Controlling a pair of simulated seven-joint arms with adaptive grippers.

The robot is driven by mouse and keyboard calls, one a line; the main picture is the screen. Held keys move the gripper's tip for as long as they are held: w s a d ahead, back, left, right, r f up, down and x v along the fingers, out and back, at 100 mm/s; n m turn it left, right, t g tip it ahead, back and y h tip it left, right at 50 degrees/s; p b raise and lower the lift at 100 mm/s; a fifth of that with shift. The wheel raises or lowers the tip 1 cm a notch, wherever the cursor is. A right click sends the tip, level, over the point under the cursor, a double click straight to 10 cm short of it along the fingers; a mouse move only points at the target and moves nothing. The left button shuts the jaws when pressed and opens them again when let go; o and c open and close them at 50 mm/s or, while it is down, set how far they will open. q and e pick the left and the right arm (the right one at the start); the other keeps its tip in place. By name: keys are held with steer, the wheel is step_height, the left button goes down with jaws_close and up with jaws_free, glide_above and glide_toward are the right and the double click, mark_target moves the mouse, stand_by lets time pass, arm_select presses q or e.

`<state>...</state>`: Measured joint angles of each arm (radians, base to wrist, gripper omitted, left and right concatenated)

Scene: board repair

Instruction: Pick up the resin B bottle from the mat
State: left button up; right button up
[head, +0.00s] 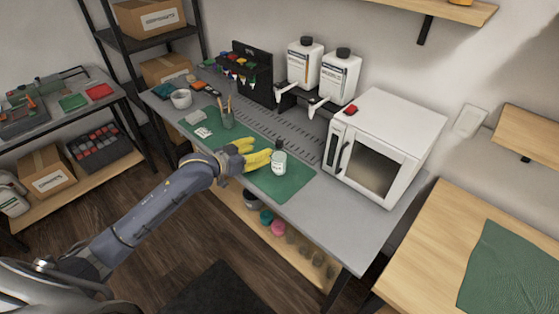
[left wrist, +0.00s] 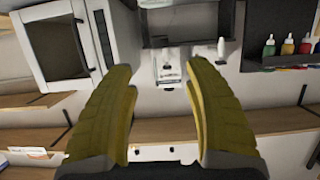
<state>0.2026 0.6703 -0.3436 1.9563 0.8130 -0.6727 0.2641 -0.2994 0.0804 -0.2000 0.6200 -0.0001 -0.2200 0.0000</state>
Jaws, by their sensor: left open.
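The bottle (head: 278,163), small and white with a dark cap and a pale label, stands upright near the right end of the green mat (head: 293,181). My left gripper (head: 261,150), with two yellow fingers, is open above the mat, just left of the bottle. Its nearer fingertip looks close to the bottle; I cannot tell whether they touch. In the left wrist view the open fingers (left wrist: 164,80) are spread with nothing gripped. A white labelled shape (left wrist: 168,70) shows between them, and I cannot tell if it is this bottle. My right gripper is not in view.
A white oven (head: 385,150) stands right of the mat. Two large white dispenser bottles (head: 339,75) with nozzles stand behind it. A cup of brushes (head: 227,115), small cards and a black bottle rack (head: 252,72) are at the left and back. The bench's front right is clear.

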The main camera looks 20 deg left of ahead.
mark_target(278, 143)
arm_select(q)
steer(key=shift+x, duration=5.45)
steer(key=shift+f, duration=0.1)
steer(key=shift+c, duration=0.3)
jaws_close()
